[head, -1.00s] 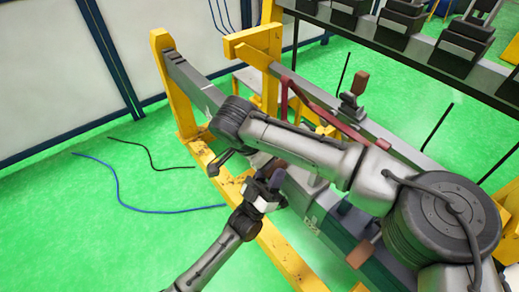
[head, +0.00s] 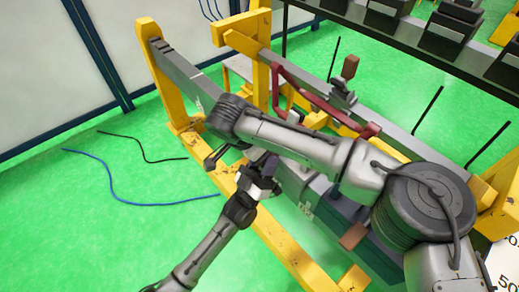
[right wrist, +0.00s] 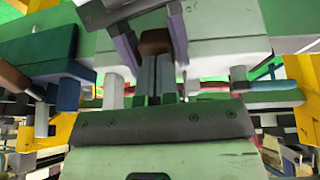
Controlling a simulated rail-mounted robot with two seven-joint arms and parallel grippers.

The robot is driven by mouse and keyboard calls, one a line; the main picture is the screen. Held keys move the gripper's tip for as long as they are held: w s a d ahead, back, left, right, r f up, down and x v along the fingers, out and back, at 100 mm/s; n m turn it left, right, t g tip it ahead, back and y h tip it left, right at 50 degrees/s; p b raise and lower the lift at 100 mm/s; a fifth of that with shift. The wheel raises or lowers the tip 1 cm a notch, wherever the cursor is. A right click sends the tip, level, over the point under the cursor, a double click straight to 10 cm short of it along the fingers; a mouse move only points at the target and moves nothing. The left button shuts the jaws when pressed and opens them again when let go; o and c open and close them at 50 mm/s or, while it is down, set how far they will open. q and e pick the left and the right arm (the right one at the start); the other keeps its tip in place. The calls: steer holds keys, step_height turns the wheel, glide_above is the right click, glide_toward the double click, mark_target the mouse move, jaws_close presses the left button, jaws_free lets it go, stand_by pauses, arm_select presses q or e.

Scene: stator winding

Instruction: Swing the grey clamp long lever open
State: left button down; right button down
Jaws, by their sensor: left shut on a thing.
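My left gripper (head: 264,170) comes in from the lower left, beside the front of the grey fixture beam. In the right wrist view, purple-grey fingers that look like my left gripper's (right wrist: 150,45) enter from the top, one on each side of a brown grip. That grip looks like the end of the grey clamp long lever (right wrist: 155,42), with two narrow grey bars below it. The gripper is shut on it. In the head view the lever is mostly hidden by my gripper and right arm.
My right arm crosses above the grey beam (head: 180,72). A yellow frame (head: 283,245) carries the beam. A red bar (head: 320,103) and another brown-gripped clamp (head: 350,68) stand behind. A second brown grip (head: 353,236) is at the front.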

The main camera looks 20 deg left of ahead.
arm_select(q)
steer(key=c, duration=1.1)
jaws_free()
steer(key=shift+a+r, duration=0.15)
steer(key=shift+r, duration=0.25)
arm_select(e)
steer(key=shift+d+f, duration=0.15)
steer(key=shift+f, duration=0.15)
arm_select(q)
steer(key=o, duration=0.3)
steer(key=shift+f, duration=0.1)
steer(key=shift+o, duration=0.2)
arm_select(e)
steer(key=shift+r, duration=0.1)
arm_select(q)
steer(key=shift+s+f, duration=0.1)
steer(key=shift+s, duration=0.05)
